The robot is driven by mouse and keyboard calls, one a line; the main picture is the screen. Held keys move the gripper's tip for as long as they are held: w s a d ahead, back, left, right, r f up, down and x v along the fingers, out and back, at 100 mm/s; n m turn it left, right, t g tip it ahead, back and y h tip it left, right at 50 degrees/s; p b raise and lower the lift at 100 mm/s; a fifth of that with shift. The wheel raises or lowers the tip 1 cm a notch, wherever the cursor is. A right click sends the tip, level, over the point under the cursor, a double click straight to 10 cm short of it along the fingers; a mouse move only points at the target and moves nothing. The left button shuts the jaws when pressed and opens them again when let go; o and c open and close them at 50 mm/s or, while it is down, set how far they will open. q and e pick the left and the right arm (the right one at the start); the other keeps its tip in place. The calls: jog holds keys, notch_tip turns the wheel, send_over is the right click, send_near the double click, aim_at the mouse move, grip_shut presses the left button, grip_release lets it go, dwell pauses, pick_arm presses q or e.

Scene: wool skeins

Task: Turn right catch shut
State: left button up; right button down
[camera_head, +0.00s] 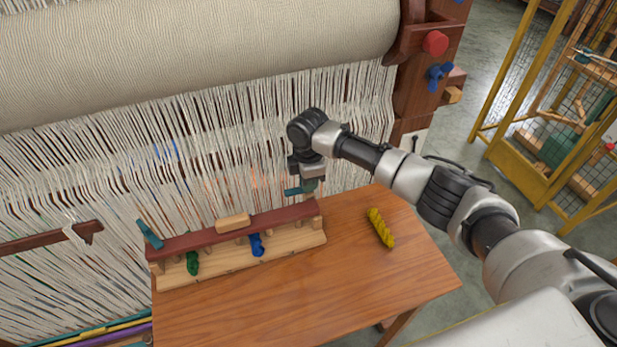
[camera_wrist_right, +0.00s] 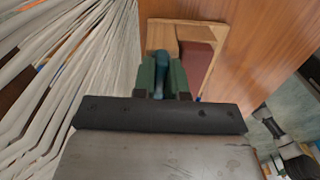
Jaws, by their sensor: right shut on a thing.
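A dark red bar (camera_head: 195,238) lies along a pale wooden rack (camera_head: 290,247) on the table. The right catch (camera_head: 292,191), a teal lever, is at the bar's right end. My right gripper (camera_head: 308,186) is shut on it from above and hides part of it. In the right wrist view the catch (camera_wrist_right: 161,68) sits between the green finger pads of my gripper (camera_wrist_right: 163,78). The left catch (camera_head: 149,233), also teal, stands slanted across the bar's left end. My left gripper is not in view.
Green (camera_head: 192,263) and blue (camera_head: 256,245) skeins hang at the rack under the bar. A yellow skein (camera_head: 381,228) lies on the wooden table (camera_head: 345,290), whose front is clear. Loom warp threads (camera_head: 240,130) rise close behind the rack.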

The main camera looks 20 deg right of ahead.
jog(key=n, duration=0.6)
jog(key=shift+r, duration=0.1)
jog(key=n, duration=0.6)
jog(key=shift+n, duration=0.3)
dwell(0.3)
jog(key=c, duration=1.2)
grip_release()
jog(key=shift+o, duration=0.2)
notch_tip(320, 180, up, 10)
jog(key=b, duration=0.2)
jog(key=shift+f+b, duration=0.25)
jog(key=shift+b, duration=0.05)
jog(key=shift+r, duration=0.65)
jog(key=shift+f, duration=0.1)
